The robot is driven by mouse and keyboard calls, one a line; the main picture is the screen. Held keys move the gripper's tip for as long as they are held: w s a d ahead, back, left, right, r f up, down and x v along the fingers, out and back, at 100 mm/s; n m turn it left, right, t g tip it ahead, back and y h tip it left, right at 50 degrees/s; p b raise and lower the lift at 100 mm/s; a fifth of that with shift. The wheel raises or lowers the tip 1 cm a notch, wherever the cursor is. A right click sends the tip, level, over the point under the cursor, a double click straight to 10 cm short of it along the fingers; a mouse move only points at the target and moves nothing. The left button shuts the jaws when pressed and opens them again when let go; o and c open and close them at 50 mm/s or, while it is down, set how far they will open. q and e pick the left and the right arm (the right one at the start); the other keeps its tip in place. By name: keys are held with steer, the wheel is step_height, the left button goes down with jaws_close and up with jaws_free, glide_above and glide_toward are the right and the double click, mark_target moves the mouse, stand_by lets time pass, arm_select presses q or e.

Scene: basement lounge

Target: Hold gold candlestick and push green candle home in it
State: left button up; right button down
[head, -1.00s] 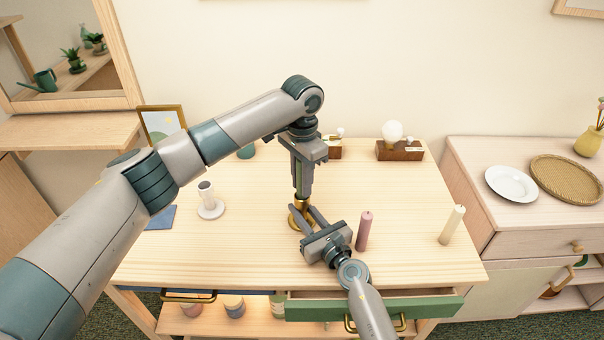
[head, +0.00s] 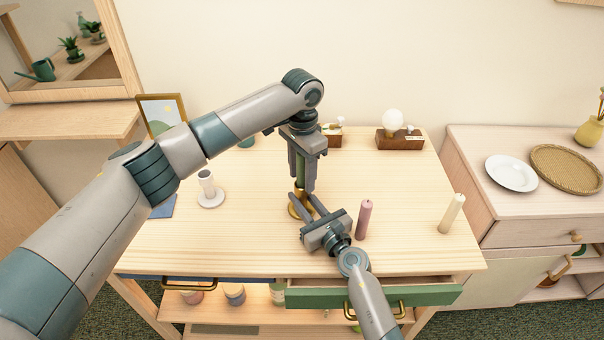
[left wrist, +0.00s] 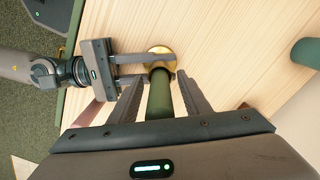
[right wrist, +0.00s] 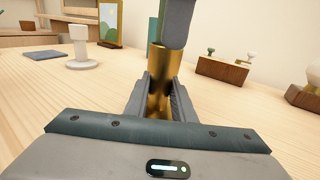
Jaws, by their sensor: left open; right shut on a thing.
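The gold candlestick (head: 295,210) stands upright on the table. It also shows in the left wrist view (left wrist: 161,50) and the right wrist view (right wrist: 158,85). My right gripper (head: 305,202) is shut on its stem from the front. The green candle (left wrist: 159,98) stands upright in the top of the candlestick; how deep it sits is hard to tell. My left gripper (head: 302,183) points down from above and is open, its fingers on either side of the candle, apart from it in the left wrist view. The fingers partly hide the candle in the head view.
A pink candle (head: 364,219) stands just right of my right gripper, and a cream candle (head: 452,213) farther right. A white candle holder (head: 208,192) stands at left. Wooden blocks, one with a bulb (head: 399,141), are at the back. A green-fronted drawer (head: 375,295) is open in front.

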mark_target(300, 159)
stand_by(0.9)
steer(key=c, duration=1.4)
jaws_free()
steer(key=v, duration=1.2)
arm_select(q)
step_height(300, 159, up, 10)
steer(key=p, duration=1)
arm_select(e)
step_height(300, 159, up, 10)
